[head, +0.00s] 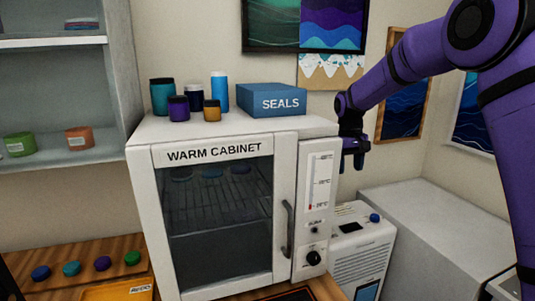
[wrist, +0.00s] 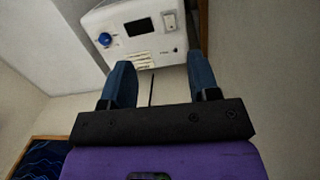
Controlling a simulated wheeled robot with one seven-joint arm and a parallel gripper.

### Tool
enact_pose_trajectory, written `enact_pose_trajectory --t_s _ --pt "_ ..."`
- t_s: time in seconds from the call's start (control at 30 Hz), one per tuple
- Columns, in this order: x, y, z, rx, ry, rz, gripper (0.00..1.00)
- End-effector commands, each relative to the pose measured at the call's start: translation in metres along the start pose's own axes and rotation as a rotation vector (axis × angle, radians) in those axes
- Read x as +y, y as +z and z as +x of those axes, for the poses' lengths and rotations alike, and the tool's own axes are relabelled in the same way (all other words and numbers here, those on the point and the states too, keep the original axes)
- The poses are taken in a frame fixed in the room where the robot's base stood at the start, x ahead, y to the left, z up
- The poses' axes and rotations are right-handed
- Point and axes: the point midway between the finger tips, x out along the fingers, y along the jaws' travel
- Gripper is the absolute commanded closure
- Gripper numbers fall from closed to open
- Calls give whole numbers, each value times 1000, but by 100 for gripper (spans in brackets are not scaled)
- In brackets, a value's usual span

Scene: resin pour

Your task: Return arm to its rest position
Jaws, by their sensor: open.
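My purple arm reaches in from the right in the head view. My gripper (head: 354,158) hangs in front of the wall, by the upper right side of the white warm cabinet (head: 143,190). In the wrist view my gripper (wrist: 160,75) shows two blue fingers spread apart with nothing between them. The cabinet door is closed, and dim round items show on a rack behind its dark glass.
A white machine with a blue knob (head: 362,252) stands right of the cabinet, below my gripper; it also shows in the wrist view (wrist: 135,50). Several jars and a blue SEALS box (head: 272,100) stand on the cabinet. A white counter (head: 430,222) lies at right.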

Motion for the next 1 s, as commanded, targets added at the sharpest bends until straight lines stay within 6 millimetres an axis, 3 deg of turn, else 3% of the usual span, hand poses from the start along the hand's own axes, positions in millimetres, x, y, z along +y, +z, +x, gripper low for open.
enact_pose_trajectory --t_s 0.03,0.2,0.5,0.77,1.0 --pt "0 16 -17 21 4 9 45" --pt "-1 66 -58 84 11 37 45" --pt "-6 161 -106 195 20 92 45" --pt "-15 246 -126 293 21 140 45" --pt "-26 321 -124 382 19 184 45"
